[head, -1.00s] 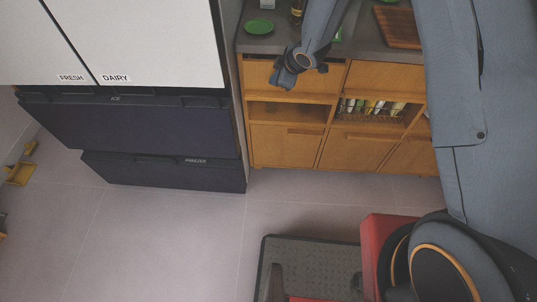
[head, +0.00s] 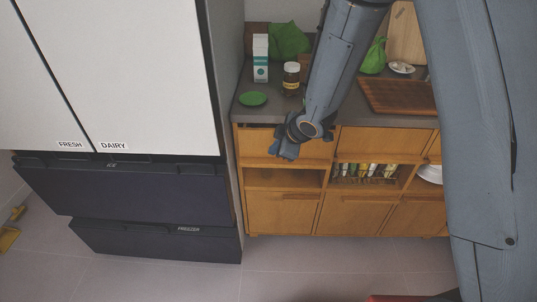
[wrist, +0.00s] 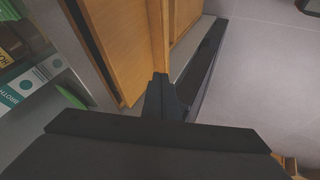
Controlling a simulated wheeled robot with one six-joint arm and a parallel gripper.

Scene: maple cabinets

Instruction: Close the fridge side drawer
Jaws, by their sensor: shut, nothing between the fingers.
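The wooden drawer (head: 258,144) is the upper-left front of the maple cabinet, beside the fridge (head: 120,70). A dark gap shows along its top, under the counter; how far it stands out is hard to tell. In the wrist view the drawer front (wrist: 119,40) shows as a wood panel with a dark slit beside the counter edge. My gripper (head: 286,152) is in front of this drawer, pointing down, shut and empty. Its fingers (wrist: 164,90) lie close to the wood in the wrist view; contact cannot be told.
The fridge's dark ice drawer (head: 130,192) and freezer drawer (head: 150,241) are at left. An open shelf (head: 270,179) lies below the wooden drawer. The counter holds a carton (head: 261,58), a jar (head: 291,75), a green plate (head: 253,99) and a cutting board (head: 395,96). The floor (head: 300,270) in front is clear.

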